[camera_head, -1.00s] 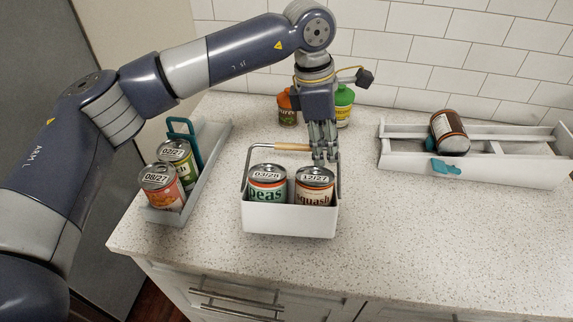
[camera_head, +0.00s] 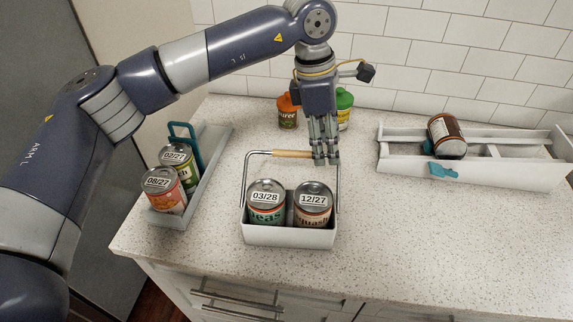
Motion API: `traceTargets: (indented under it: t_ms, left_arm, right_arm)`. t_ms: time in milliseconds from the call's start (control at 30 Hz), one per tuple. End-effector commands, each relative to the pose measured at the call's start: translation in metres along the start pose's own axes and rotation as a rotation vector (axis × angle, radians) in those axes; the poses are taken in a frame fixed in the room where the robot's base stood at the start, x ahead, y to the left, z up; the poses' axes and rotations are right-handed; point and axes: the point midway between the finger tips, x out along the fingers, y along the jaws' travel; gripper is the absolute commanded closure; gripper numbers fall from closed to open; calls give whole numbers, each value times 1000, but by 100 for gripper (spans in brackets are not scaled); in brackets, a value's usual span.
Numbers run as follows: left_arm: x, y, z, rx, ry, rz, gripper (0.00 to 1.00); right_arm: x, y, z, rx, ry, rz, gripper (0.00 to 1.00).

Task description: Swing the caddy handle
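A white caddy (camera_head: 290,237) stands on the speckled counter in the middle of the head view. It holds two cans, one labelled 03/28 (camera_head: 266,197) and one labelled 12/27 (camera_head: 312,200). Its wire handle with a wooden grip (camera_head: 292,154) stands raised behind the cans. My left gripper (camera_head: 325,158) points down at the right end of the wooden grip, fingers close together around or against the bar. I cannot tell whether the fingers are clamped on it. My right gripper is not in view.
A grey carrier (camera_head: 211,165) with a teal handle and two cans stands left. An orange-capped bottle (camera_head: 287,112) and a green-capped bottle (camera_head: 344,108) stand behind my gripper. A white rack (camera_head: 520,176) with a brown can (camera_head: 447,137) is at right. Counter between is clear.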

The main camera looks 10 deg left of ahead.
Motion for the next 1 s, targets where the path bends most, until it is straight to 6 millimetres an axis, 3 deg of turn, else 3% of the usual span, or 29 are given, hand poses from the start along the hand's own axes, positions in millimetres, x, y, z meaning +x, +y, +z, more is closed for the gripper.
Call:
traceTargets:
  t_ms: [600,1000]
  left_arm:
    - [-44,0,9,0,-1,2,55]
    - [-46,0,9,0,0,1,55]
  right_arm:
    - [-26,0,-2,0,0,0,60]
    - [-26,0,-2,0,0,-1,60]
